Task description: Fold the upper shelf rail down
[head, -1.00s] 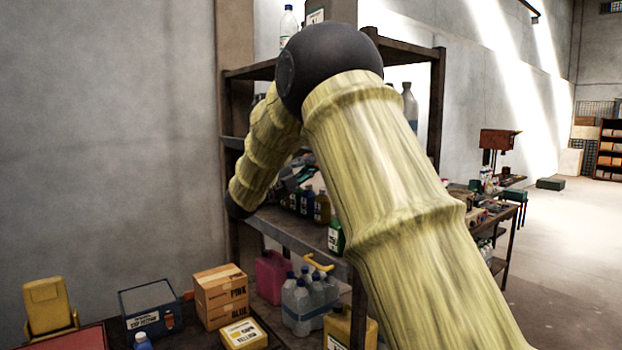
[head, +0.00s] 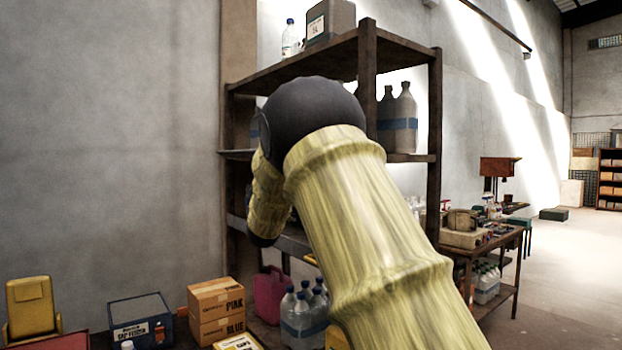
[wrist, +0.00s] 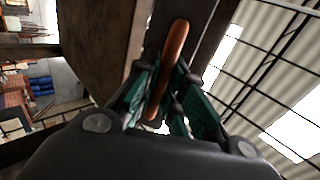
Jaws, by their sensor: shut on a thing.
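My gripper (wrist: 158,98) shows in the wrist view with its teal finger pads on both sides of an orange-brown bar (wrist: 173,52), probably the upper shelf rail. It is shut on the bar, which stands nearly upright in that picture with a slight tilt. The dark wooden shelf rack (head: 368,60) stands against the wall in the head view. My arm hides the gripper, the rail and part of the rack's middle there.
A grey canister (head: 331,20) and a clear bottle (head: 290,38) stand on the top shelf. Grey bottles (head: 405,115) stand on the shelf below. Open floor lies at right.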

